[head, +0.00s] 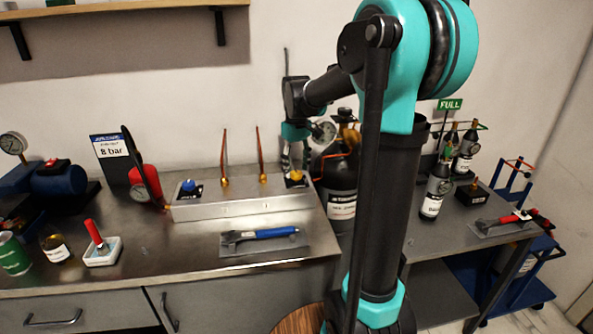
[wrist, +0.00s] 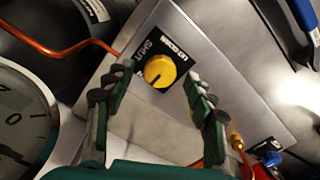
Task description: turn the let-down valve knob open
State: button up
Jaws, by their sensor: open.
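The yellow knob (wrist: 160,71) sits on a black label plate on the sloped face of a metal box. The plate's white lettering seems to include "SHUT" and "DOWN". A dark mark shows near the knob's lower edge. The knob also shows in the head view (head: 297,177) at the box's right end. My gripper (wrist: 157,88) is open, its dark green-and-black fingers one to each side of the knob in the picture. I see no contact. In the head view my gripper (head: 294,153) points down just above the knob.
A blue knob (head: 188,186) is at the box's left end, with orange pipes between. A dark gas cylinder (head: 340,182) stands close right of the box. A round gauge (wrist: 25,118) shows at the wrist view's left. A blue-handled wrench (head: 262,234) lies in front.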

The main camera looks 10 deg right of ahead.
aim_at(297, 172)
notch_tip(297, 172, up, 11)
jog(key=shift+f, duration=0.2)
dwell(0.4)
